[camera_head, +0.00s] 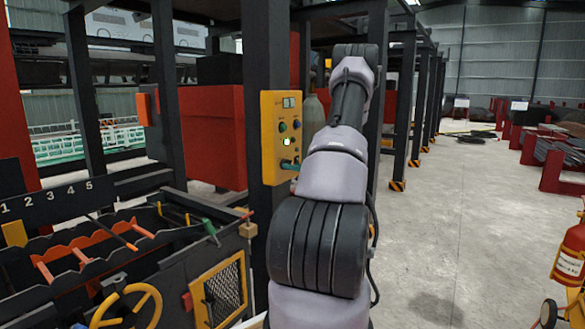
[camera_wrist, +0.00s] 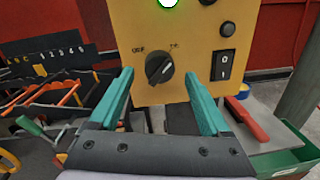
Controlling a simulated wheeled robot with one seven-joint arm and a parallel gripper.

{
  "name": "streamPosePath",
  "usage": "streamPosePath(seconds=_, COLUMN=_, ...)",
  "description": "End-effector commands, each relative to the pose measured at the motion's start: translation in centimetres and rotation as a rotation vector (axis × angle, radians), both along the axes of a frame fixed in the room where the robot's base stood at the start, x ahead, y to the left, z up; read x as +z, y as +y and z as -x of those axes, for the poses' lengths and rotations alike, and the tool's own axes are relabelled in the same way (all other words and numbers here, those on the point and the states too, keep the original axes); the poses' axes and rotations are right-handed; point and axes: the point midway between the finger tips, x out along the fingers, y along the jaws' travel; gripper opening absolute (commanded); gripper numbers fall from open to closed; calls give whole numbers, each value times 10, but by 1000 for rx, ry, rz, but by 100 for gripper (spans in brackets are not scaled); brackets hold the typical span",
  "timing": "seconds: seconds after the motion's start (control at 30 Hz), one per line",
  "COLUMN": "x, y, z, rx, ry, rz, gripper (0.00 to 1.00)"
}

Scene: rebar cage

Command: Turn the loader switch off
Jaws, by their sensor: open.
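The yellow control panel (camera_head: 268,125) is fixed to a dark post in the head view. In the wrist view its lower face (camera_wrist: 190,25) fills the upper middle. A black rotary knob (camera_wrist: 159,69) has a pale pointer line tilted toward the upper right, with small labels at upper left and upper right that are hard to read. Right of it is a black rocker switch (camera_wrist: 222,65) marked 1 and 0. I cannot tell which one is the loader switch. My gripper (camera_wrist: 161,84) is open and empty, its teal fingers either side of the knob; contact is unclear.
A black rack (camera_head: 60,195) with numbered slots and a yellow handwheel (camera_head: 126,308) stand left.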

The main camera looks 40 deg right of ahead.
Motion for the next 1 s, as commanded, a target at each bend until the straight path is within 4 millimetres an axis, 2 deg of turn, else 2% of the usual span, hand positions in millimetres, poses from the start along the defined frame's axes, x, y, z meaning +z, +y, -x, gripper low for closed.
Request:
streamPosePath(seconds=0.13, x=0, y=4, z=-11, rx=0, ry=-1, rz=2, gripper=81)
streamPosePath(seconds=0.43, x=0, y=4, z=-13, rx=0, ry=1, rz=1, gripper=81)
streamPosePath(seconds=0.47, x=0, y=4, z=-13, rx=0, ry=1, rz=1, gripper=74)
streamPosePath(seconds=0.6, x=0, y=4, z=-13, rx=0, ry=1, rz=1, gripper=20)
streamPosePath(seconds=0.67, x=0, y=4, z=-13, rx=0, ry=1, rz=1, gripper=0)
streamPosePath(seconds=1.0, x=0, y=4, z=-13, rx=0, ry=-15, rz=43, gripper=0)
